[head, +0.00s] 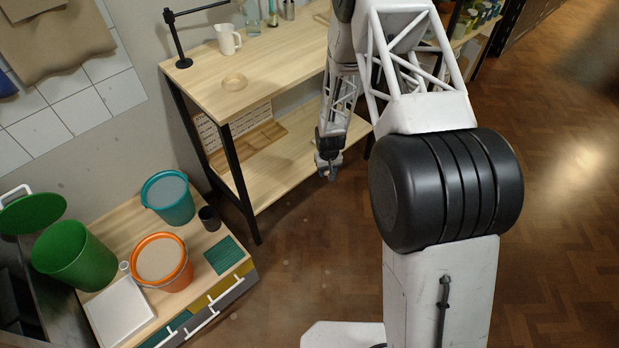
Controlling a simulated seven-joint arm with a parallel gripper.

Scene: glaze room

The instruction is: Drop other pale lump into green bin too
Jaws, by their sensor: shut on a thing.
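The green bin (75,258) stands at the lower left on a low wooden-topped cabinet. Its mouth is open to view, but I cannot see what lies at its bottom. A green lid (32,213) with a white handle is beside its rim, at the upper left. My gripper (329,174) hangs in front of the tall table's lower shelf, well to the right of the bin. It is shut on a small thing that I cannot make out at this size. I cannot pick out a pale lump anywhere in view.
An orange bucket (162,285) and a teal bucket (173,210), both with pale contents, stand right of the bin. A dark cup (209,218) and a white slab (120,312) share the cabinet. The tall table (270,70) carries a white jug (227,40).

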